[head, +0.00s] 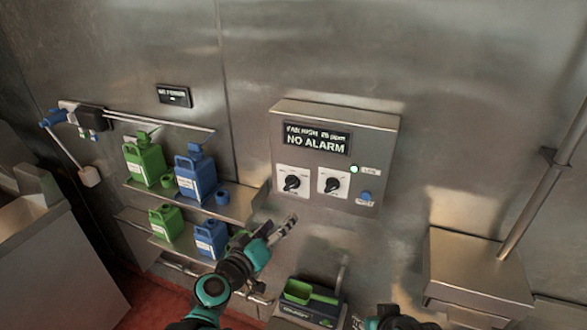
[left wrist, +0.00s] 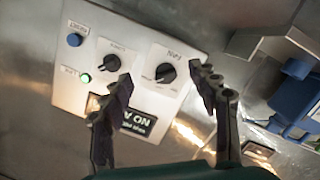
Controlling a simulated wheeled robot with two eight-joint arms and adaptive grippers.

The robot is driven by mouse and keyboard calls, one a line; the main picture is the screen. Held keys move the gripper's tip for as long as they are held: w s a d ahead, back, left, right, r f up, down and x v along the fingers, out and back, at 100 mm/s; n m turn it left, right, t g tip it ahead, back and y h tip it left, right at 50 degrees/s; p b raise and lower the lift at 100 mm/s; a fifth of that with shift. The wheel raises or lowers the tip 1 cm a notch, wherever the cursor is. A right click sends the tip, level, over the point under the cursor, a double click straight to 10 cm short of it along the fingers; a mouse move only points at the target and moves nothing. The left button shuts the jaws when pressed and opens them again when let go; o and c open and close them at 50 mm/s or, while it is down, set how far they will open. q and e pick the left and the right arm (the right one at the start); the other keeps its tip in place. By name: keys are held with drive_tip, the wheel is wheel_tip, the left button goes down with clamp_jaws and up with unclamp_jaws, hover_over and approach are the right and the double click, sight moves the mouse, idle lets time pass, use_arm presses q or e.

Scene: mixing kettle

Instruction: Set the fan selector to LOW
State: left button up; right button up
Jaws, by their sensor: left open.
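The fan selector (head: 292,183) is a black rotary knob on a white plate, the left of two knobs on the steel control box (head: 385,146). In the left wrist view, which is upside down, the fan selector (left wrist: 165,72) sits under the word FAN; its setting is too small to read. My left gripper (head: 288,226) is open and empty, below the box and apart from the knob. In the left wrist view its fingers (left wrist: 162,82) appear on either side of the fan knob. Part of my right arm shows at the bottom edge; its jaws are unclear.
The second knob (head: 332,183), a lit green lamp (head: 354,169) and a blue button (head: 366,196) are close by. The display (head: 317,139) reads NO ALARM. Jugs stand on shelves (head: 240,203) at left. A green scoop or tray (head: 298,291) lies below.

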sight(287, 187)
use_arm(q)
drive_tip(key=w+r+n, duration=0.1)
drive_tip(key=w, duration=0.2)
drive_tip(key=w+d+r+n+t+p, duration=0.1)
drive_tip(key=w, duration=0.3)
drive_tip(key=w+d+t+p, duration=0.1)
drive_tip(key=w, duration=0.2)
drive_tip(key=shift+w+d+r+n+y, duration=0.1)
drive_tip(key=shift+w+r+n+y, duration=0.2)
drive_tip(key=shift+w+r+n, duration=0.1)
drive_tip(key=shift+w+f, duration=0.1)
drive_tip(key=shift+w, duration=0.05)
use_arm(e)
wheel_tip(287, 187, up, 3)
drive_tip(key=shift+f, duration=0.1)
drive_tip(key=shift+f, duration=0.1)
use_arm(q)
drive_tip(key=c, duration=1.1)
drive_tip(key=n+b, duration=0.1)
drive_tip(key=n, duration=0.2)
drive_tip(key=shift+w+f, duration=0.1)
drive_tip(key=shift+f, duration=0.05)
drive_tip(key=n+b, duration=0.1)
drive_tip(key=n, duration=0.5)
drive_tip(key=o, duration=1.2)
drive_tip(key=shift+c, duration=0.2)
use_arm(e)
drive_tip(key=shift+f, duration=0.95)
